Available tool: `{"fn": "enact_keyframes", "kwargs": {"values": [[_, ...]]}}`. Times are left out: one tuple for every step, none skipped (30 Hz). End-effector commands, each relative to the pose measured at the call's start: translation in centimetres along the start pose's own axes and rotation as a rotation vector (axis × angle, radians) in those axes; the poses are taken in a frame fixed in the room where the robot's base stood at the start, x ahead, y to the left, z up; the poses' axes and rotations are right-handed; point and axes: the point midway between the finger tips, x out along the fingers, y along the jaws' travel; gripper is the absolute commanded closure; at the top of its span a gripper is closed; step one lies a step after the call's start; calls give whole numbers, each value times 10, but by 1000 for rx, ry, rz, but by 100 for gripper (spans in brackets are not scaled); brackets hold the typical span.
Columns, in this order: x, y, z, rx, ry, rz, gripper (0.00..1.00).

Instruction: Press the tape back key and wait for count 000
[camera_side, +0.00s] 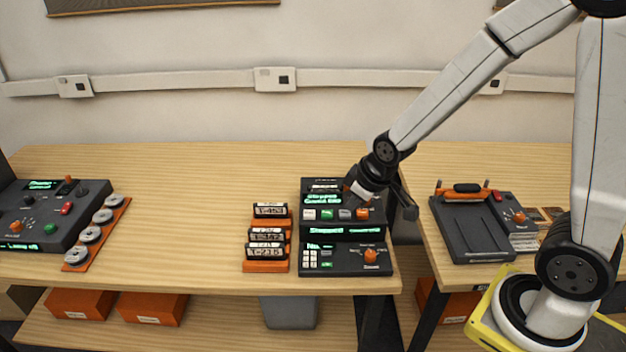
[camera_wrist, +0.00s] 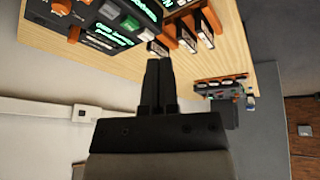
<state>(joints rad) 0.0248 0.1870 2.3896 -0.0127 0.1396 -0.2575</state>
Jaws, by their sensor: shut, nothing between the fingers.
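The dark tape machine (camera_side: 340,231) stands near the right end of the long wooden bench. Its upper unit has a row of keys: a white key (camera_side: 309,214), a green key (camera_side: 327,214), a grey key and an orange key (camera_side: 362,214). Green displays are lit; one appears to read "Stopped", but I cannot read a count. Key labels are too small to identify the tape back key. My gripper (camera_wrist: 159,62) is shut and empty. In the side view it is over the upper unit's right part, its fingertips unclear. I cannot tell whether it touches anything.
Labelled cassettes (camera_side: 268,234) stand in orange holders (camera_side: 265,267) left of the machine. Another console (camera_side: 50,215) with reels is at far left. A dark tray device (camera_side: 470,232) sits on the separate right bench. The bench middle is clear.

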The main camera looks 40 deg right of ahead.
Motion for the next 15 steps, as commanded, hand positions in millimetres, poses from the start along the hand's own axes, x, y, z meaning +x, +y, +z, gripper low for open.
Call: {"fn": "enact_keyframes", "kwargs": {"values": [[8, 5, -11, -37, 27, 10, 100], [12, 8, -17, -61, 44, 17, 100], [17, 12, -26, -94, 67, 27, 100], [21, 15, -32, -119, 84, 35, 100], [25, 18, -39, -144, 102, 44, 100], [31, 21, -47, -176, 124, 55, 100], [35, 24, -53, -202, 141, 65, 100], [39, 27, -59, -226, 157, 75, 100], [44, 30, -66, -258, 178, 88, 100], [48, 33, -72, -280, 193, 99, 100], [51, 36, -77, -302, 207, 109, 100], [56, 39, -84, -330, 227, 123, 100], [59, 41, -88, -351, 237, 133, 100], [62, 44, -92, -369, 251, 143, 100], [66, 46, -96, -391, 263, 155, 100]]}}
